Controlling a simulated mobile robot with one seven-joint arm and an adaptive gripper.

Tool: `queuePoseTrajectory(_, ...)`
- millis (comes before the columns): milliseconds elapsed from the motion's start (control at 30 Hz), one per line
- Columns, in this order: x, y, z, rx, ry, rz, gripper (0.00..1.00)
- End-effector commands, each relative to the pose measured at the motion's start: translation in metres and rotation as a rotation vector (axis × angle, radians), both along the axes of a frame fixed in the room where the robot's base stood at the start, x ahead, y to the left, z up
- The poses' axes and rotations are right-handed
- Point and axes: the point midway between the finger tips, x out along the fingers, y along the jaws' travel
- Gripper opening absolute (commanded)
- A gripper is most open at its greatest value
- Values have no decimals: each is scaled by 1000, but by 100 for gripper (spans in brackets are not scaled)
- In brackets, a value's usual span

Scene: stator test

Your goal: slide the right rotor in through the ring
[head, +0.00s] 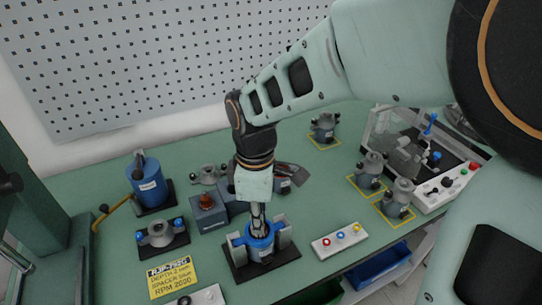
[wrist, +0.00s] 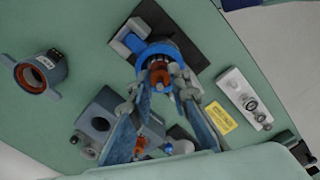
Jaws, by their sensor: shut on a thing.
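The blue ring (head: 262,250) stands in a black-based fixture with grey uprights at the front middle of the bench. In the wrist view my gripper (wrist: 165,92) is shut on the rotor (wrist: 177,76), a small copper-red part between the fingertips at the ring's near edge. The fingers hide most of the rotor, and I cannot tell how far it is inside the ring.
A button panel (head: 342,241) stands close right of the fixture. A grey block with a copper-coloured part (head: 207,212) and a clamped grey housing (head: 162,236) are to the left. Grey housings (head: 397,197) stand on yellow-outlined spots near a clear-covered machine (head: 425,150). Bench behind is partly free.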

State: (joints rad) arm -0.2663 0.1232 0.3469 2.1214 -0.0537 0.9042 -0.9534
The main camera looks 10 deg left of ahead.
Motion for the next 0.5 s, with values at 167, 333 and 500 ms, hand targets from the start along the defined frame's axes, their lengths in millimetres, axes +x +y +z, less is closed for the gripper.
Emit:
queuePoseTrajectory(167,0,0,1,0,-1,0,1)
queuePoseTrajectory(333,0,0,1,0,-1,0,36)
queuePoseTrajectory(500,0,0,1,0,-1,0,37)
